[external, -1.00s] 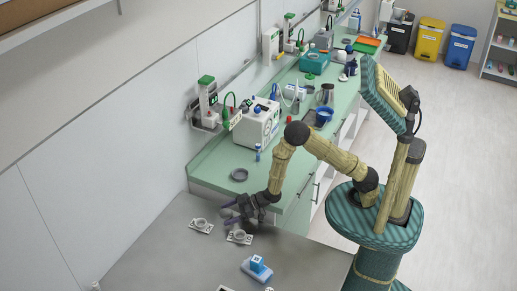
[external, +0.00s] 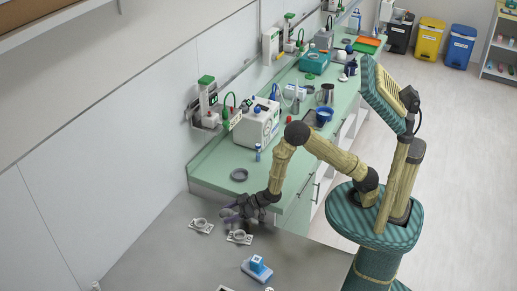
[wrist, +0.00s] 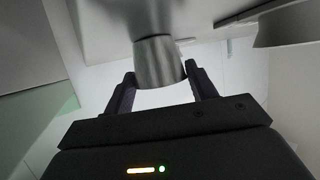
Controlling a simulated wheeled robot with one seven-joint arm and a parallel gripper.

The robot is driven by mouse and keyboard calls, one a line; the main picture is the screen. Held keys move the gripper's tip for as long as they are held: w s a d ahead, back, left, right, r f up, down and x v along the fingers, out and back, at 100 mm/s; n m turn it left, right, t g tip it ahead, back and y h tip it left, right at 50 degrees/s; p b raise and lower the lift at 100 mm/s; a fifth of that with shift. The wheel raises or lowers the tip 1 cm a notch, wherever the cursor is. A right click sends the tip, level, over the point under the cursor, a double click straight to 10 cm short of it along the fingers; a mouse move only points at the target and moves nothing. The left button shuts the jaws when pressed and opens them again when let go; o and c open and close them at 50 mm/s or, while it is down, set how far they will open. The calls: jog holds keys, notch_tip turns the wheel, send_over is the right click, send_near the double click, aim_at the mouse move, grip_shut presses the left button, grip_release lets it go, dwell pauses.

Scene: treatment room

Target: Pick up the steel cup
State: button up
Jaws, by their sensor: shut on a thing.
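In the wrist view a brushed grey metal cylinder, seemingly the steel cup (wrist: 160,62), stands between the two dark fingers of my gripper (wrist: 160,78). The fingers are shut on it, one at each side. In the external view my gripper (external: 236,210) is low over the near grey table, just past the end of the green counter. The cup is small and mostly hidden by the fingers there. I cannot tell whether it still touches the table.
Two white plates with grey rings, one at left (external: 201,225) and one at right (external: 239,237), lie on the grey table (external: 165,262) close to my gripper. A blue-and-white device (external: 257,268) stands nearer. A grey dish (external: 239,174) and white machine (external: 256,124) are on the green counter.

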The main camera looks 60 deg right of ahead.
jog(key=shift+r, duration=0.15)
notch_tip(320, 180, up, 10)
dwell(0.4)
dwell(0.6)
